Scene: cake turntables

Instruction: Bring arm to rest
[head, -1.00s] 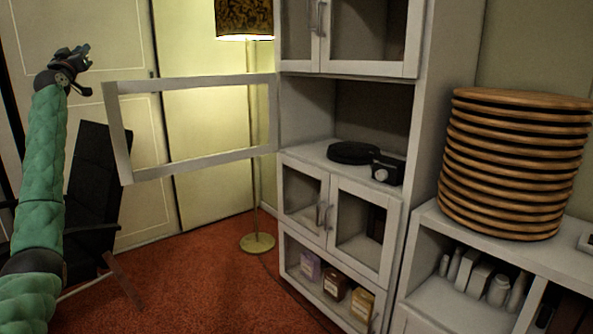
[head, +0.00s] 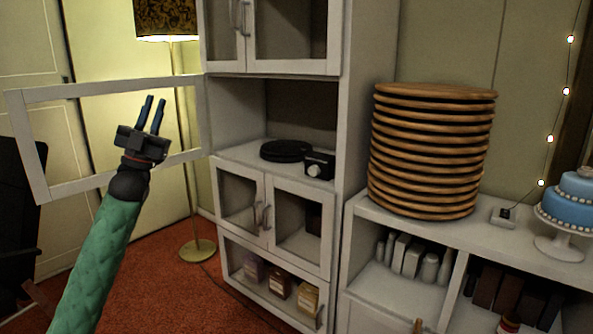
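My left gripper (head: 154,115) is raised at the left of the head view, in front of the open cabinet door frame (head: 60,93). Its two dark blue fingers point up and stand a little apart, with nothing between them. The green-sleeved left arm (head: 100,262) rises from the bottom edge. My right gripper is out of view. A black turntable (head: 286,150) lies on the cabinet's open shelf, to the right of my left gripper and apart from it.
A black device with a dial (head: 319,165) sits beside the turntable. Stacked wooden discs (head: 432,150) and a blue cake (head: 572,207) stand on the low shelf unit (head: 480,233). A floor lamp (head: 166,18) stands behind the door.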

